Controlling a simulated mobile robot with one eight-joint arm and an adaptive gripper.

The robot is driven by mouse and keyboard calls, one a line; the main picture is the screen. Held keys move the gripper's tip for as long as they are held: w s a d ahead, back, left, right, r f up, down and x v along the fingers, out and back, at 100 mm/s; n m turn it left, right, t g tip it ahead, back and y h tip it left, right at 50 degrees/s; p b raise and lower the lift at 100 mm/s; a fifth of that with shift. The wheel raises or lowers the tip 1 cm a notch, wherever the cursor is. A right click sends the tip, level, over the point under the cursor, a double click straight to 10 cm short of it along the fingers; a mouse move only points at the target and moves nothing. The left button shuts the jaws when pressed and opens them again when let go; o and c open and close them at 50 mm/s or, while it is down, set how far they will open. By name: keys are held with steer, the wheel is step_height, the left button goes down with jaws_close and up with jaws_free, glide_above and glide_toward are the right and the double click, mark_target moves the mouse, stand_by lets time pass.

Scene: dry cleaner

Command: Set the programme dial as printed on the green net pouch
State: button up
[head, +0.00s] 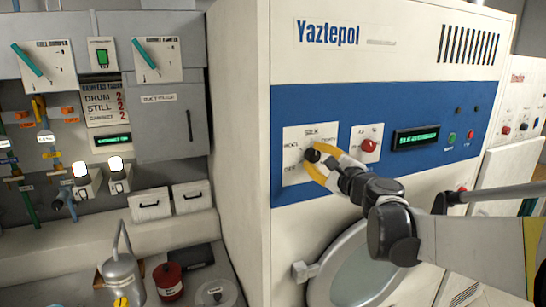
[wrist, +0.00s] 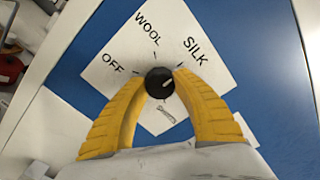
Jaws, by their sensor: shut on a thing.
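The programme dial is a small black knob (head: 312,155) on a white plate (head: 293,171) on the machine's blue panel. In the wrist view the black knob (wrist: 158,83) sits among the printed words OFF, WOOL and SILK; another label is partly hidden by a finger. A short white mark shows on the knob's face, on its right side; I cannot tell exactly which word it points to. My gripper (wrist: 160,74), with yellow fingers, is shut on the knob, one finger on each side. I cannot make out a green net pouch in either view.
A red knob (head: 369,146) and a dark display (head: 417,139) with green text are right of the dial. A round door (head: 362,266) is below my arm. A wall board with hooks and tags, lamps and a counter with a grey can (head: 124,279) are at left.

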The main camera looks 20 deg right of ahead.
steer(key=o, duration=1.2)
steer(key=shift+w, duration=0.1)
steer(key=shift+o, duration=0.2)
steer(key=s, duration=1.2)
steer(key=shift+d, duration=0.15)
